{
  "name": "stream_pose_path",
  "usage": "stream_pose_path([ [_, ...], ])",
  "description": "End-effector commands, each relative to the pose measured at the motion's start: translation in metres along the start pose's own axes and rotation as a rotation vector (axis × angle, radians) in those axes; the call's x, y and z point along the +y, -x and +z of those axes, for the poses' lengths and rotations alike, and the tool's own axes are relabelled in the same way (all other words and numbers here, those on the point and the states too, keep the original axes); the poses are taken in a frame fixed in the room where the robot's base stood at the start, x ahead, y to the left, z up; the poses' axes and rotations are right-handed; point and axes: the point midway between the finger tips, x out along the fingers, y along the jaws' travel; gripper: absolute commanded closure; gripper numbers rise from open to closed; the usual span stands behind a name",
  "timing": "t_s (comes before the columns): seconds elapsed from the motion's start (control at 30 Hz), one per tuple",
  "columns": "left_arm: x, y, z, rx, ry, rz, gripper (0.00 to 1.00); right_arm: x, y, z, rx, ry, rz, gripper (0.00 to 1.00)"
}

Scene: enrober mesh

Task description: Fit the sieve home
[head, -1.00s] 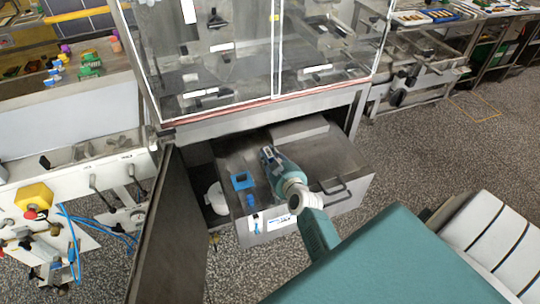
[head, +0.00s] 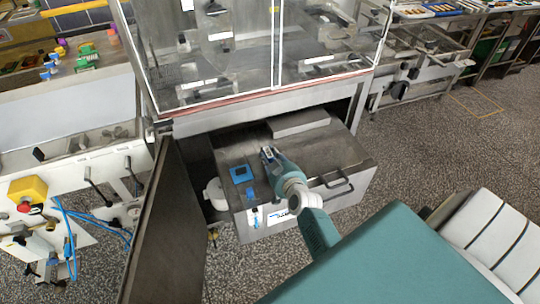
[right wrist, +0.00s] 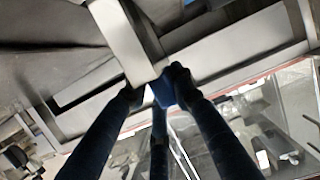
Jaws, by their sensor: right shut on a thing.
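My right gripper (head: 267,155) is over the top of the grey metal tank (head: 339,156) under the glass-walled machine. I cannot tell whether the piece belongs to the sieve, and I cannot make out the sieve's mesh. A blue square fitting (head: 241,173) is on the tank top, left of the gripper. My left gripper is out of view.
A raised grey block (head: 299,125) is at the back of the tank top. The machine's lower frame (head: 260,105) overhangs the tank's back. An open dark door (head: 168,225) stands to the left. A handle (head: 334,188) is on the tank's front right.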

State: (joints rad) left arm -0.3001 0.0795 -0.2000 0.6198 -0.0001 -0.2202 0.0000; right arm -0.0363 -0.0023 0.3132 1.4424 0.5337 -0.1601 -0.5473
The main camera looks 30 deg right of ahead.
Motion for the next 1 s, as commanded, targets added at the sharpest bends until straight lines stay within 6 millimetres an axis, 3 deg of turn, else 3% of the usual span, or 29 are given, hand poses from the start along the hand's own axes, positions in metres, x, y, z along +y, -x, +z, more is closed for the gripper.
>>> stream_pose_path([
  [1.0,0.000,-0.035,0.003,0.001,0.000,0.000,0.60,0.000,-0.013,0.040,0.002,-0.001,0.000,1.00],
])
